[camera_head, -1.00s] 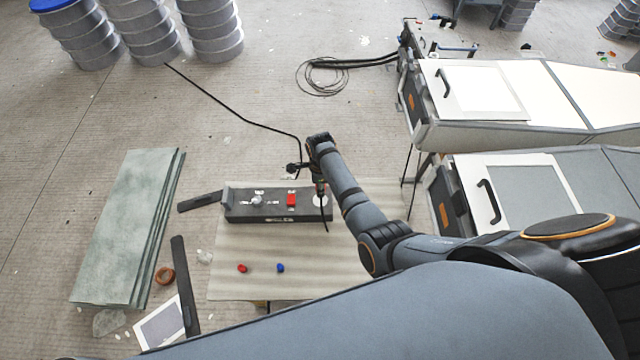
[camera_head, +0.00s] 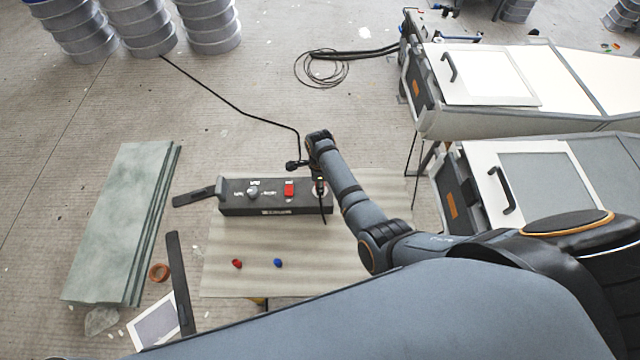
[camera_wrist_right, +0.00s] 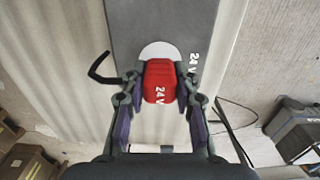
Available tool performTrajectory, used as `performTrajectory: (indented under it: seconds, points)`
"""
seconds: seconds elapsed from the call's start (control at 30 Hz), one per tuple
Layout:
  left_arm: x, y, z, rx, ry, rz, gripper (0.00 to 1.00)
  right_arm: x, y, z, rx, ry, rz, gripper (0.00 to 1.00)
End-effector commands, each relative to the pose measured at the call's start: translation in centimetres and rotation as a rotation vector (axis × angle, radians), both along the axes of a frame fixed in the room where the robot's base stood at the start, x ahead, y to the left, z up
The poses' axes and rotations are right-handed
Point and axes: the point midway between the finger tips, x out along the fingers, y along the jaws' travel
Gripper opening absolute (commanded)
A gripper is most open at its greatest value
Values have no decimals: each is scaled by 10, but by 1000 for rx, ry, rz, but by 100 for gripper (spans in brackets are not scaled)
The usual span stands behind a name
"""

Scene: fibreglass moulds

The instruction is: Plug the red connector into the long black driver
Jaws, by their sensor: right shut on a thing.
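In the wrist view the connector overlaps a white disc (camera_wrist_right: 152,50) on the driver (camera_wrist_right: 150,20), beside a printed 24 V label. Whether it touches or sits in a socket I cannot tell. My left gripper is not in view.
The pale table (camera_head: 225,285) holds a small red piece (camera_head: 237,263) and a blue one (camera_head: 278,263). A black cable (camera_head: 230,103) runs across the floor toward my right gripper. Large white moulds (camera_head: 490,75) stand right.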

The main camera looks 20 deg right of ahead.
Motion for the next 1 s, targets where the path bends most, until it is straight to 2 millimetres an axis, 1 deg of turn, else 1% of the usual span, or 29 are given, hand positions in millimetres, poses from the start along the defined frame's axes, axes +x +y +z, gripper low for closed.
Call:
performTrajectory:
  seconds: [1.0]
  points:
    - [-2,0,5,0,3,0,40,1,0,1,0,-1,0,1]
